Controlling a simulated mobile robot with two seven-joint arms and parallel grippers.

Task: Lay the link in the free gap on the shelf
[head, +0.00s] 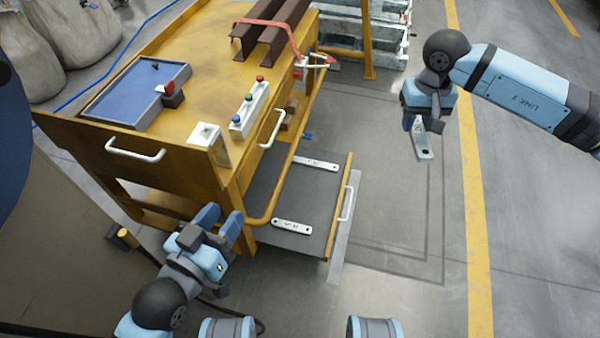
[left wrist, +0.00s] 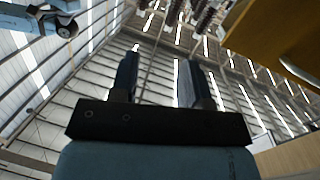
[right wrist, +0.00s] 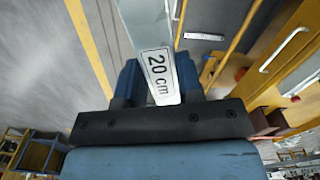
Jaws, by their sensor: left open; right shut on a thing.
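The link (head: 423,147) is a pale metal bar with a hole at its end. My right gripper (head: 424,122) is shut on it and holds it in the air, right of the shelf. In the right wrist view the link (right wrist: 157,70) bears a "20 cm" label. The shelf (head: 296,192) is a dark grey pulled-out surface low on the yellow bench. One pale link (head: 316,164) lies at its back and another (head: 292,227) at its front, with bare shelf between them. My left gripper (head: 220,219) is open and empty left of the shelf; its fingers also show in the left wrist view (left wrist: 158,82).
The yellow bench (head: 210,60) carries a blue tray (head: 140,92), a button box (head: 249,107) and brown beams (head: 272,28). A yellow edge with a white handle (head: 347,204) bounds the shelf's right side. The floor between shelf and right gripper is clear.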

